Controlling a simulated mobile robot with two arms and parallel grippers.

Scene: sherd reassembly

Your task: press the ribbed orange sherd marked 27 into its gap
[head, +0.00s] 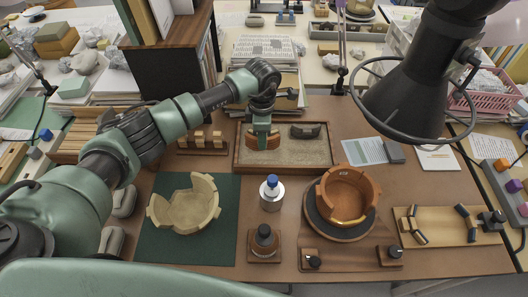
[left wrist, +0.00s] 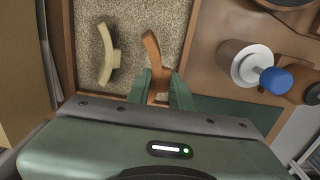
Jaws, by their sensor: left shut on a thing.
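My left gripper (head: 263,136) is shut on a ribbed orange sherd (head: 254,143) in the sand tray. In the left wrist view the gripper (left wrist: 160,92) has its green fingers on either side of this orange sherd (left wrist: 152,48), which is curved and stands on or just above the sand. I cannot read its mark. The orange vessel (head: 343,189) sits on a dark round stand (head: 325,230), right of and nearer than the tray. It is an open bowl with an uneven rim; its gap is not clear from here. My right gripper is not in view.
The wood-rimmed sand tray (head: 236,160) also holds a dark sherd (head: 306,131); a pale sherd (left wrist: 106,52) shows in the wrist view. A pale bowl (head: 184,207) is at left. A dark lamp (head: 410,95) overhangs right.

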